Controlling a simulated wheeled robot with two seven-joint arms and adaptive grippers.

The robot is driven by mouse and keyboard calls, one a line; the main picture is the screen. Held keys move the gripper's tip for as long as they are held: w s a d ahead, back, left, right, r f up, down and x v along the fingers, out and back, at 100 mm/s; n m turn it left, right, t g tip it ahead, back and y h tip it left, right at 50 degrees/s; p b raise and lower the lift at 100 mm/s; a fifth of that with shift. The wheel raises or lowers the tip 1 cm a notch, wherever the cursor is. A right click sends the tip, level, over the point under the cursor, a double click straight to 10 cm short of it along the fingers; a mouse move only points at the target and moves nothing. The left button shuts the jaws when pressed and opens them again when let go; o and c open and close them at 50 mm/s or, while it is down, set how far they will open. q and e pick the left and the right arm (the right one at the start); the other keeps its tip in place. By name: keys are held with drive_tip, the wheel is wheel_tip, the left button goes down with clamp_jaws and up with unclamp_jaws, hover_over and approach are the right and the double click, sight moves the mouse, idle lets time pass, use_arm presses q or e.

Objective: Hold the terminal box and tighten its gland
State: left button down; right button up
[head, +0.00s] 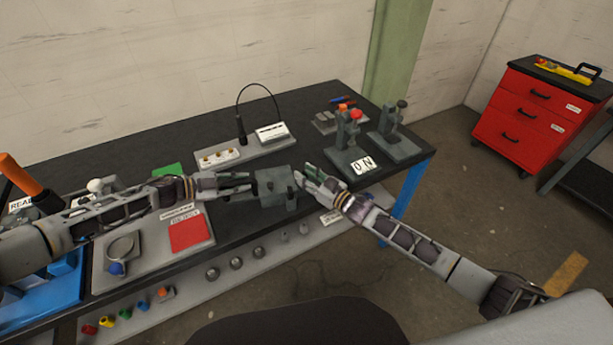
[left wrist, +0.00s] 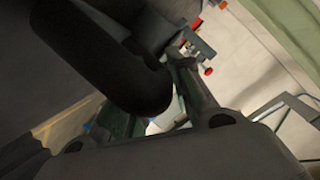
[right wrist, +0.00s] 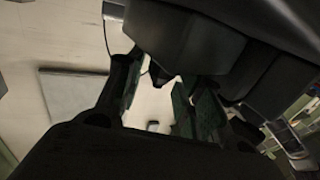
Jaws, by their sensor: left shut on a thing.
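The terminal box (head: 275,188) is a grey block near the front edge of the black bench, in the middle of the head view. My left gripper (head: 250,186) reaches it from the left and is shut at its left side; the exact contact is hard to see. My right gripper (head: 306,180) is at the box's right side with its fingers apart. The right wrist view shows its two fingers (right wrist: 155,100) with a gap between them and dark grey shapes above. I cannot make out the gland clearly. In the left wrist view a large dark rounded shape hides much of the fingers.
Behind stand a white socket strip (head: 220,157) and a black cabled tool (head: 241,130). Two grey fixtures (head: 350,160) stand at the right, by an "ON" card (head: 363,165). A red pad (head: 187,233) lies at the left. A red drawer cabinet (head: 540,115) is far right.

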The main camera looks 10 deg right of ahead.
drive_tip(key=c, duration=0.8)
drive_tip(key=shift+o, duration=0.2)
drive_tip(key=shift+a+r+m+t+h, duration=0.15)
drive_tip(key=shift+a+m+t+h, duration=0.15)
drive_tip(key=shift+m+t+h, duration=0.15)
drive_tip(key=shift+s+a+r+m+t+h, duration=0.15)
drive_tip(key=shift+m+t+h, duration=0.25)
drive_tip(key=shift+h, duration=0.25)
drive_tip(key=shift+w+a+m+t+h, duration=0.1)
drive_tip(key=shift+m+t+h, duration=0.15)
drive_tip(key=shift+m+h, duration=0.3)
drive_tip(key=shift+a+r+m+t+h, duration=0.15)
drive_tip(key=shift+m+t+h, duration=0.45)
drive_tip(key=shift+m+h, duration=0.9)
drive_tip(key=shift+h, duration=0.95)
drive_tip(key=shift+f, duration=0.2)
